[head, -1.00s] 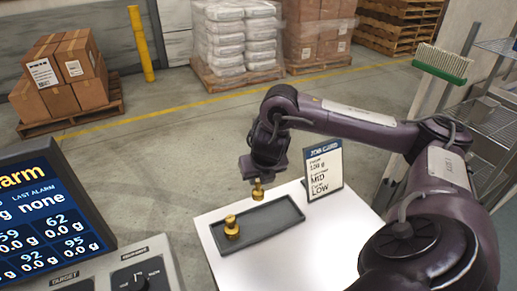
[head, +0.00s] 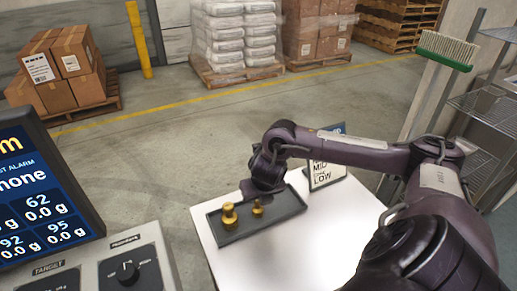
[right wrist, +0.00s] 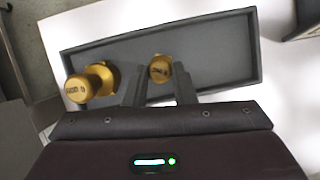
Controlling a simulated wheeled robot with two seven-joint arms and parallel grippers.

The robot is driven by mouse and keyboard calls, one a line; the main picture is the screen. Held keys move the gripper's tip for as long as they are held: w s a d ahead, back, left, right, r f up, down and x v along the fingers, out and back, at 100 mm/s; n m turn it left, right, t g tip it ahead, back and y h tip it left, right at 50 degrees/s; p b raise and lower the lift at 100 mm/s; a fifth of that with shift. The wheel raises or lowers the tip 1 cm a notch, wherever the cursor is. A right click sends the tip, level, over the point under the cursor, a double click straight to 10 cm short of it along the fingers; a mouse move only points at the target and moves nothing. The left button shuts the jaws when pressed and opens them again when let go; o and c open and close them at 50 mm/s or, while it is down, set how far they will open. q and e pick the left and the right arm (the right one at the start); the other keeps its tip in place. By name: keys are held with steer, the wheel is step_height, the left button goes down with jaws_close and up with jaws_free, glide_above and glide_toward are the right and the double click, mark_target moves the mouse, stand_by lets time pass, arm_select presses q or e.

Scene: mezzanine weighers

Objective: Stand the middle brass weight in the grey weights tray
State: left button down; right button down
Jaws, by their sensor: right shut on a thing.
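The grey weights tray (head: 283,211) lies on a white table. It also fills much of the right wrist view (right wrist: 228,49). A larger brass weight (head: 229,217) stands upright at its left end, also seen at the left in the right wrist view (right wrist: 90,82). My right gripper (head: 259,201) is shut on the smaller, middle brass weight (head: 257,209), upright inside the tray's outline, right of the larger one. In the right wrist view this weight (right wrist: 160,68) shows between the fingertips. I cannot tell whether its base touches the tray floor. My left gripper is not in view.
A job card (head: 327,174) stands behind the tray's right end, partly hidden by my right arm. A weigher console (head: 130,270) with a screen is at the left. The white table (head: 310,240) is bare in front of the tray.

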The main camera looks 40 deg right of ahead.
steer(key=c, duration=1.2)
jaws_free()
steer(key=shift+r, duration=0.1)
steer(key=p+v, duration=0.3)
steer(key=v, duration=0.9)
steer(key=shift+p, duration=0.4)
